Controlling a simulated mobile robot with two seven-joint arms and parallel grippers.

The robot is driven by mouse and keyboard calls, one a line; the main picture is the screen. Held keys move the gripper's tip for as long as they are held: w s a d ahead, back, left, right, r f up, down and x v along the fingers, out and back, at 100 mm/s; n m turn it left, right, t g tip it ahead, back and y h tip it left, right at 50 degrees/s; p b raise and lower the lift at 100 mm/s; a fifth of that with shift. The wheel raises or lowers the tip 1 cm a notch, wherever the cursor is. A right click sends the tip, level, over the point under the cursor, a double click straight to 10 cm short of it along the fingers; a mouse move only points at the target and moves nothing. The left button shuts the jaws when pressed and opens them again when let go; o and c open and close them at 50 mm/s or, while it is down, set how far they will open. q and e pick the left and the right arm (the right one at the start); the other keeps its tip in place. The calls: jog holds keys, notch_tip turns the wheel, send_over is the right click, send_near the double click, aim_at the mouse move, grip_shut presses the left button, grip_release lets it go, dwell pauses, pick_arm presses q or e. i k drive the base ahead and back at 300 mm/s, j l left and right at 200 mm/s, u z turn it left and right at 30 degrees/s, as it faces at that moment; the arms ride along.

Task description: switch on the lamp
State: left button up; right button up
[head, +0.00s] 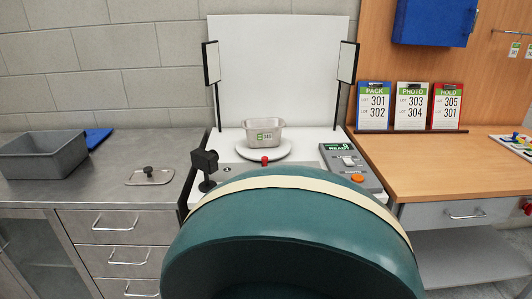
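Two flat light panels stand on thin black posts, a left lamp panel (212,63) and a right lamp panel (347,62), on either side of a white backdrop (280,70). Their faces look pale; I cannot tell whether they are lit. A grey control box (366,183) lies on the white photo table to the right. It has a green display (339,148) reading "READY", a pale switch (348,161) and an orange button (357,178). The small lettering on it is too small to read surely. Neither of my grippers is in view.
A labelled metal pan (263,133) sits on a round white turntable (245,153); a red knob (265,161) is in front. A black camera (205,162) stands at left. A large green rounded shape hides the table's front. The right wooden counter (430,172) is mostly clear.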

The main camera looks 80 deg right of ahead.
aim_at(347, 161)
jog(key=z, duration=3.2)
